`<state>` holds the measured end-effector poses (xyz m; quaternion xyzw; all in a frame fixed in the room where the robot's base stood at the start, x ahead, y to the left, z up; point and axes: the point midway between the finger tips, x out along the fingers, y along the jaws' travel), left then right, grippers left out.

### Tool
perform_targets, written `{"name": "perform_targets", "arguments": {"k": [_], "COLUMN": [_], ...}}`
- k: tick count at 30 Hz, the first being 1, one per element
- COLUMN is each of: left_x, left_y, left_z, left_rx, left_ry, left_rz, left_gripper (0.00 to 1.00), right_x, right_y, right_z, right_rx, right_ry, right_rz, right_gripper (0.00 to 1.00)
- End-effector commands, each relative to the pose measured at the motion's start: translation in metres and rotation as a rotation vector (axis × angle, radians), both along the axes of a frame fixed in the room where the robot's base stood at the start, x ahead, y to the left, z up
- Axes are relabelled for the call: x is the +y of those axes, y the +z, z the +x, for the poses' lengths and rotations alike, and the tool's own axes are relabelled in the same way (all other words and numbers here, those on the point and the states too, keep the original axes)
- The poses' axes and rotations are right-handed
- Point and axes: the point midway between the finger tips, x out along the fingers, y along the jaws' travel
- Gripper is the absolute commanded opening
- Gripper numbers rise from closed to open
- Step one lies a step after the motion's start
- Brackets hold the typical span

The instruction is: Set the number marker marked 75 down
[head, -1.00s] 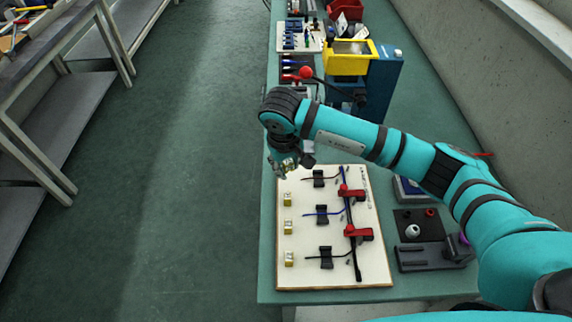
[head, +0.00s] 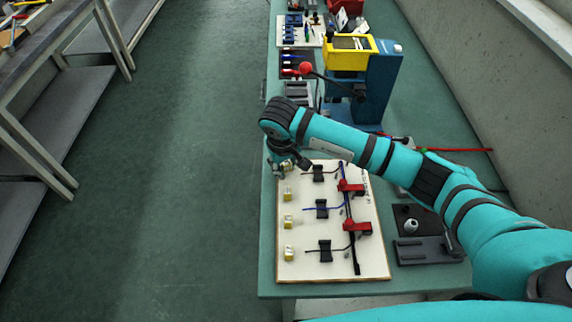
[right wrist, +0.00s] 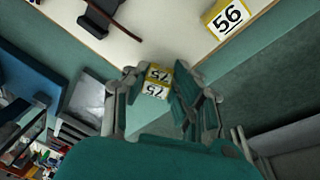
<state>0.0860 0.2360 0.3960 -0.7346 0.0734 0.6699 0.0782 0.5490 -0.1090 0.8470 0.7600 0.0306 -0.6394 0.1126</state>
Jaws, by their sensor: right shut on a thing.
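The number marker marked 75 (right wrist: 154,90) is a small white and yellow block between the fingers of my right gripper in the right wrist view. My right gripper (head: 281,171) is shut on it, at the far left corner of the white board (head: 330,270) in the head view. Whether the marker touches the board is hard to tell. A marker marked 56 (right wrist: 228,17) sits on the board, apart from my gripper. In the head view a column of three yellow and white markers (head: 288,222) stands along the board's left side. My left gripper is not in view.
Black clips (head: 322,209) with wires and red clamps (head: 357,228) occupy the board's middle and right. A blue press (head: 372,90) with a yellow bin (head: 348,55) stands behind. A dark fixture (head: 428,250) lies to the right.

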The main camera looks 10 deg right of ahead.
Motion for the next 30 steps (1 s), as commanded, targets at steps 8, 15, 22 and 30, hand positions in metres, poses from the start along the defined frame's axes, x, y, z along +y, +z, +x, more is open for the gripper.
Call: {"name": "perform_targets", "arguments": {"k": [8, 15, 22, 30], "left_x": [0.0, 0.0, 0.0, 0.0], "left_y": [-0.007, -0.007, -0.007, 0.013], "left_z": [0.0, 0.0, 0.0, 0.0], "left_rx": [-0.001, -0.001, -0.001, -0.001], "left_ry": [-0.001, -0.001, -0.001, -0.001], "left_rz": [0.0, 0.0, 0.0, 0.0], "left_gripper": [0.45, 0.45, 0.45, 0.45], "right_x": [0.0, -0.001, -0.001, 0.0], "right_y": [-0.008, -0.01, -0.01, 0.008], "right_z": [-0.002, -0.003, -0.003, -0.003], "right_rx": [0.004, 0.009, 0.009, 0.008], "right_ry": [0.001, 0.001, 0.001, -0.001], "right_rz": [0.0, -0.003, -0.003, -0.001], "right_gripper": [0.0, 0.47, 0.47, 0.47]}}
